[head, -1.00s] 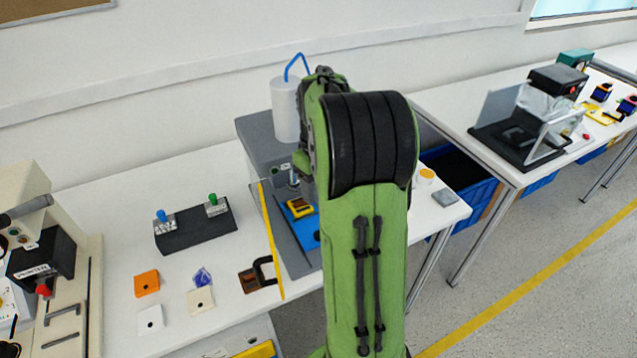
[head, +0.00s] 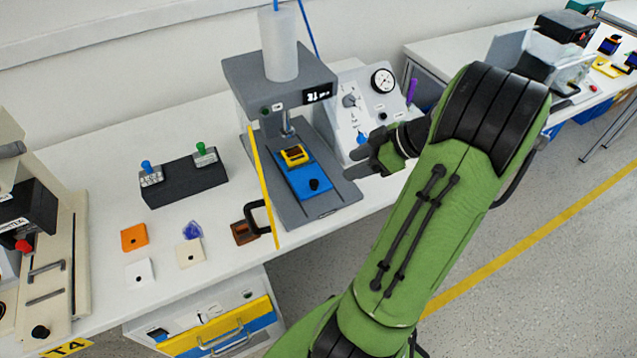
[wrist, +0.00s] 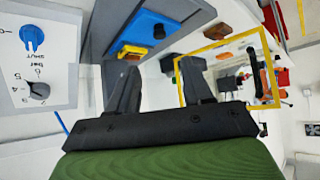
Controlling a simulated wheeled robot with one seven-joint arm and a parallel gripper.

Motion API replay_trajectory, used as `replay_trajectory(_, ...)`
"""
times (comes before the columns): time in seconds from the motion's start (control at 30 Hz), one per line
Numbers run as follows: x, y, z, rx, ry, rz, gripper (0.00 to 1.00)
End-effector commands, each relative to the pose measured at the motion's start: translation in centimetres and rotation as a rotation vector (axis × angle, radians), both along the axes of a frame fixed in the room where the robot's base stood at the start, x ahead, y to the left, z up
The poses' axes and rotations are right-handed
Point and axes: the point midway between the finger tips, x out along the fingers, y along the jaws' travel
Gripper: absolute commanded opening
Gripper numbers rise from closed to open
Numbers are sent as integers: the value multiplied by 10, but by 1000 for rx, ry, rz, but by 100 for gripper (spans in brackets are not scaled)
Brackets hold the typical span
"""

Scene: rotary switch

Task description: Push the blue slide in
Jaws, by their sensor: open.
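The blue slide (head: 303,178) lies on the grey base of the press (head: 340,197). It has a black knob at its front end and carries a yellow nest with a dark part (head: 295,155), close to the press ram. The slide also shows at the top of the wrist view (wrist: 150,28). My gripper (head: 352,162) is open and empty, to the right of the slide and apart from it. In the wrist view its two fingers (wrist: 163,85) point towards the slide and the yellow frame.
A yellow-framed guard (head: 264,188) with a black handle stands on the press's left side. A panel with a gauge and knobs (head: 362,105) stands behind my gripper. A black box with two levers (head: 184,181) and several small plates lie further left.

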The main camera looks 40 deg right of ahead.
Motion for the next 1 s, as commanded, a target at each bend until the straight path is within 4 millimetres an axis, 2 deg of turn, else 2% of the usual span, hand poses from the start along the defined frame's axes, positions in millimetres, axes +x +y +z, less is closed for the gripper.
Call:
replay_trajectory(0.03, 9, 6, -15, 2, 0, 6, 50)
replay_trajectory(0.1, 20, 12, -28, 4, 1, 6, 50)
replay_trajectory(0.43, 67, 37, -80, 2, 3, 3, 50)
replay_trajectory(0.6, 76, 42, -89, 1, 4, 1, 50)
replay_trajectory(0.83, 77, 42, -89, 0, 4, 1, 50)
replay_trajectory(1.0, 77, 42, -89, 0, 4, 1, 26)
